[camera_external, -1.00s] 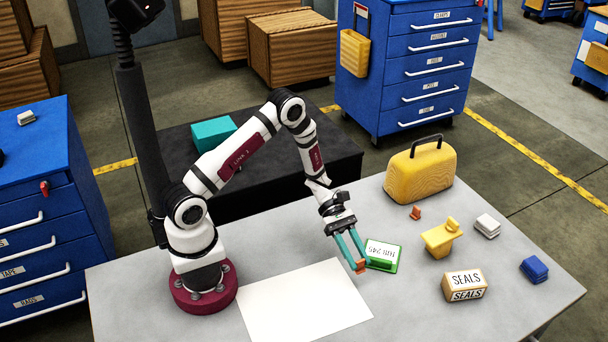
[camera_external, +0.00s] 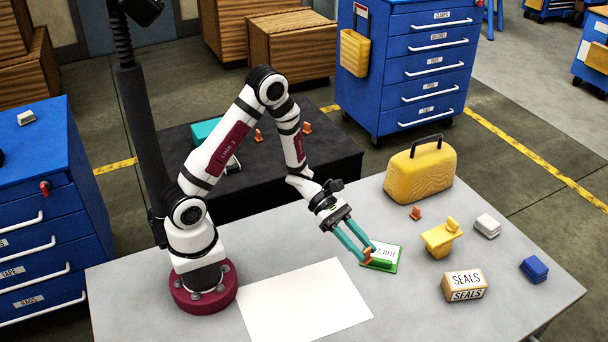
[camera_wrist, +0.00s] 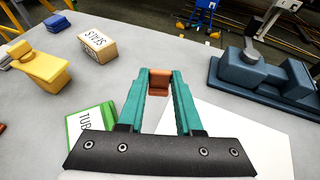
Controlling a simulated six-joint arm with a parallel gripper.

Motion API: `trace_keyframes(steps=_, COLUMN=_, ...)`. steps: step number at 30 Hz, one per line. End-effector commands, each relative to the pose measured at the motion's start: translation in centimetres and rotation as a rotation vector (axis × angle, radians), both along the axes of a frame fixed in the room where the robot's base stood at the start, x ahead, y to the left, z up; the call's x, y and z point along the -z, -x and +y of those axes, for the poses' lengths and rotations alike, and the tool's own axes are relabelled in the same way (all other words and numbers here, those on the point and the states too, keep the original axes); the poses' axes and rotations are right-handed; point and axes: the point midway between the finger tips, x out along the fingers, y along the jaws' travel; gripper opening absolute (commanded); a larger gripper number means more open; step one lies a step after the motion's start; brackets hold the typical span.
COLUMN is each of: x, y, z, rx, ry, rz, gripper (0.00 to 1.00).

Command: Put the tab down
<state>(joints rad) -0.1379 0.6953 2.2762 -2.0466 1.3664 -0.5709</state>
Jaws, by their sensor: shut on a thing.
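My gripper (camera_external: 366,256) is shut on an orange tab (camera_wrist: 159,84), which sits between the tips of its teal fingers. In the external view the fingertips overlap the left part of a green-edged tray (camera_external: 383,265) with a white label. The tray also shows in the wrist view (camera_wrist: 77,123), left of the fingers and partly hidden by the gripper. I cannot tell how high the tab is above the table. A similar orange tab (camera_external: 415,213) stands on the table near a yellow jig (camera_external: 440,240).
A SEALS box (camera_external: 465,286), a blue block (camera_external: 534,269), a grey-white block (camera_external: 487,226) and a yellow case (camera_external: 420,169) stand to the right. A white sheet (camera_external: 305,305) lies in front. A dark blue vise-like fixture (camera_wrist: 262,78) is right in the wrist view.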

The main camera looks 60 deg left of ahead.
Motion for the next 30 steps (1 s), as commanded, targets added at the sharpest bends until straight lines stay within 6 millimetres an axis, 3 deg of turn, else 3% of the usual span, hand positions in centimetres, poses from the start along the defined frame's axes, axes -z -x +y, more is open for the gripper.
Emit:
trace_keyframes(steps=5, x=-0.7, y=-7.2, z=7.2, rx=-0.318, ry=0.0, rz=-0.004, gripper=0.0)
trace_keyframes(steps=9, x=-2.1, y=-12.4, z=15.8, rx=-0.625, ry=0.0, rz=-0.004, gripper=0.0)
trace_keyframes(steps=12, x=-3.4, y=-14.7, z=22.6, rx=-0.844, ry=0.001, rz=-0.004, gripper=0.0)
trace_keyframes(steps=15, x=-4.6, y=-15.8, z=28.5, rx=-1.025, ry=0.002, rz=-0.004, gripper=0.0)
trace_keyframes(steps=18, x=-5.6, y=-16.1, z=32.8, rx=-1.155, ry=0.001, rz=-0.002, gripper=0.0)
trace_keyframes(steps=23, x=-6.3, y=-16.0, z=36.5, rx=-1.262, ry=0.002, rz=0.0, gripper=0.0)
trace_keyframes(steps=26, x=-5.4, y=-15.9, z=38.7, rx=-1.281, ry=0.001, rz=0.003, gripper=0.0)
trace_keyframes(steps=30, x=-2.6, y=-15.8, z=43.1, rx=-1.279, ry=0.001, rz=0.002, gripper=0.0)
